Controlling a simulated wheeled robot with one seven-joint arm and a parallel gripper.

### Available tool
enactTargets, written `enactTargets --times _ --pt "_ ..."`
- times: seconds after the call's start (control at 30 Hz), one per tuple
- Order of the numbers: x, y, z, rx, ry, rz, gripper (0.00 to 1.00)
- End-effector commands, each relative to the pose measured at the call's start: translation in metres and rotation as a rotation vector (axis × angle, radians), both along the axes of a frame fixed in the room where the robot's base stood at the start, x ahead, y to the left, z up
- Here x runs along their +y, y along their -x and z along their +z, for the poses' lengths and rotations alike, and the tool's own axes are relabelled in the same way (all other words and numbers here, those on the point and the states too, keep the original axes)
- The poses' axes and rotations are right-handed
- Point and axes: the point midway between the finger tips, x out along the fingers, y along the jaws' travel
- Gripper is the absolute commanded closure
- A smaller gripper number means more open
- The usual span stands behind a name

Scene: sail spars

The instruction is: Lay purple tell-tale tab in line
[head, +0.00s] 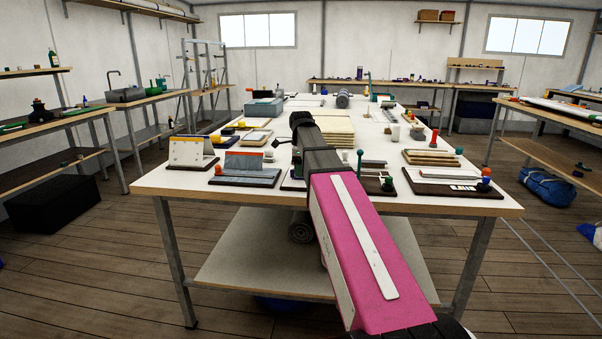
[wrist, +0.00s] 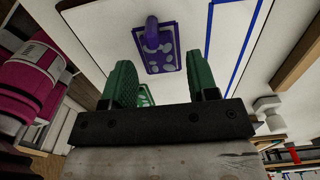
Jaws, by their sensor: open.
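The purple tell-tale tab (wrist: 167,58) shows in the wrist view as a flat purple plate with pale spots and a raised rounded knob. It lies on a white panel (wrist: 110,35), just beyond my gripper and roughly in line with the gap between its fingers. My gripper (wrist: 163,82) has two green fingers, spread apart with nothing held between them. A green piece with pale marks (wrist: 146,95) shows partly behind the left finger. In the head view my arm hides much of the table's middle, and I cannot make out the purple tab there.
Blue lines (wrist: 245,48) run on the white panel right of the tab. In the head view, the white table (head: 160,185) carries a standing card holder (head: 190,151), a grey block (head: 245,168), a stack of pale boards (head: 335,130) and a right-hand tray (head: 445,183).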

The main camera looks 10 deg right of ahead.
Motion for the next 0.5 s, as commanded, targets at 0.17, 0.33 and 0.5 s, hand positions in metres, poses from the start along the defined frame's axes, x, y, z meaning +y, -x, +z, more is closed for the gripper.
enactTargets --times 0.17,0.33,0.5 --pt "0.0 -0.001 0.017 0.0 0.0 0.0 0.46" --pt "0.0 -0.001 0.031 -0.001 0.0 0.0 0.46" --pt "0.0 -0.001 0.045 0.0 0.0 0.0 0.46"
